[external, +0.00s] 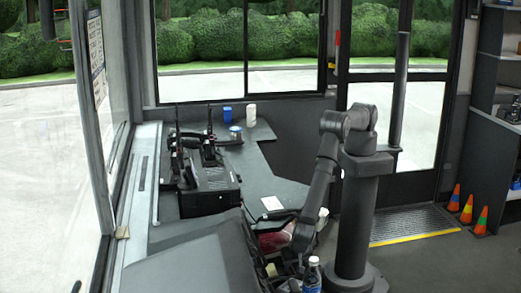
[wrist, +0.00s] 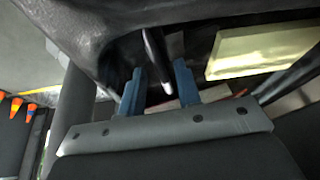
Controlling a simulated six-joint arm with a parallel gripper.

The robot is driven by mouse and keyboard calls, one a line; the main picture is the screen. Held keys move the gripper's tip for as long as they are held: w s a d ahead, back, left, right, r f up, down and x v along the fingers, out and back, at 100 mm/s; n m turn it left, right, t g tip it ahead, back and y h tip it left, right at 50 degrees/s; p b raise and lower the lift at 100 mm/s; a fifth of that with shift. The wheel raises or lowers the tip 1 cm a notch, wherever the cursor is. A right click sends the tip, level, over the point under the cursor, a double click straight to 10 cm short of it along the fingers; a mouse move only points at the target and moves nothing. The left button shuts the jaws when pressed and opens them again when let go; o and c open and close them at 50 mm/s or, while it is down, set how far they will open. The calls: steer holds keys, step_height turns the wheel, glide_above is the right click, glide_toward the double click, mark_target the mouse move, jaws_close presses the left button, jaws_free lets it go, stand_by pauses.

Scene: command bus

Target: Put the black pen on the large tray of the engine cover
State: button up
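In the wrist view my gripper (wrist: 159,82) has its two blue fingers apart. A slim dark object with a pale grey tip, which looks like the black pen (wrist: 155,52), stands between and just beyond the fingers; no firm contact shows. Dark, wrinkled material surrounds it. In the external view my arm reaches down to the lower middle, and its gripper (external: 301,243) is small and dark among clutter. The pen cannot be made out there. A large dark padded cover (external: 190,262) fills the lower left; I cannot tell which part is the large tray.
A water bottle (external: 312,274) stands close to my gripper. A yellow block (wrist: 262,50) lies right of the fingers in the wrist view. Blue (external: 227,114) and white (external: 251,113) containers stand on the dashboard. Several cones (external: 467,208) stand by the door at right.

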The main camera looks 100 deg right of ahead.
mark_target(293, 269)
steer(key=v, duration=1.2)
steer(key=shift+r, duration=0.15)
steer(key=x, duration=1.2)
steer(key=shift+d+f, duration=0.1)
steer(key=shift+f, duration=0.1)
step_height(293, 269, up, 2)
steer(key=shift+s+r, duration=0.15)
steer(key=shift+r, duration=0.85)
steer(key=shift+f, duration=0.1)
